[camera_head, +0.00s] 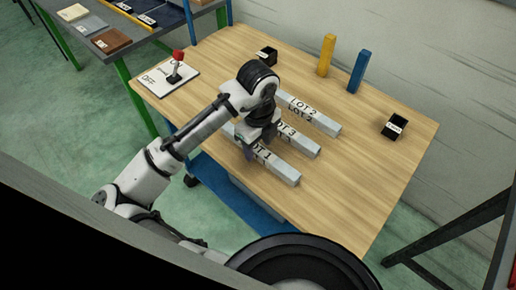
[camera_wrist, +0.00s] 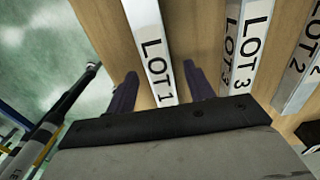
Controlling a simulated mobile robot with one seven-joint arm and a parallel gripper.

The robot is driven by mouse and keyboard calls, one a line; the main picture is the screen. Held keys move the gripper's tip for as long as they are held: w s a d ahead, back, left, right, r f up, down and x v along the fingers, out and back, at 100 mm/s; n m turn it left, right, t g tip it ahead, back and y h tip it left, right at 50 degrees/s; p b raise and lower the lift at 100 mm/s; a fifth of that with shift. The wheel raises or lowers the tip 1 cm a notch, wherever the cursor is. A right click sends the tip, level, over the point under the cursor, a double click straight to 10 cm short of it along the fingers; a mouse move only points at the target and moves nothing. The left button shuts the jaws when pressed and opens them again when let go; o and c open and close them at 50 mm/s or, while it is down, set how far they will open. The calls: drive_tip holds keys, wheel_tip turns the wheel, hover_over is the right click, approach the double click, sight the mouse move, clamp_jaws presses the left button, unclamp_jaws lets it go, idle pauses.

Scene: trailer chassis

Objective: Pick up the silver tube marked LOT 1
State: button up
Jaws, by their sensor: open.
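The silver tube marked LOT 1 (camera_head: 277,167) lies on the wooden table, nearest the table's front edge. In the wrist view the LOT 1 tube (camera_wrist: 152,50) runs between the two dark fingers of my gripper (camera_wrist: 163,88), with a gap on each side. My gripper (camera_head: 255,145) is open above or around the tube; I cannot tell how low the fingers reach. The arm covers part of the tube in the head view.
The LOT 3 tube (camera_wrist: 242,45) lies close beside LOT 1, near the right finger. The LOT 2 tube (camera_head: 318,119) lies behind it. A yellow block (camera_head: 326,55), a blue block (camera_head: 359,71), black boxes (camera_head: 394,127) and a red-knobbed lever (camera_head: 176,68) stand farther off.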

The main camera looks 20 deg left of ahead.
drive_tip(key=shift+f, duration=0.25)
clamp_jaws()
drive_tip(key=shift+r, duration=0.1)
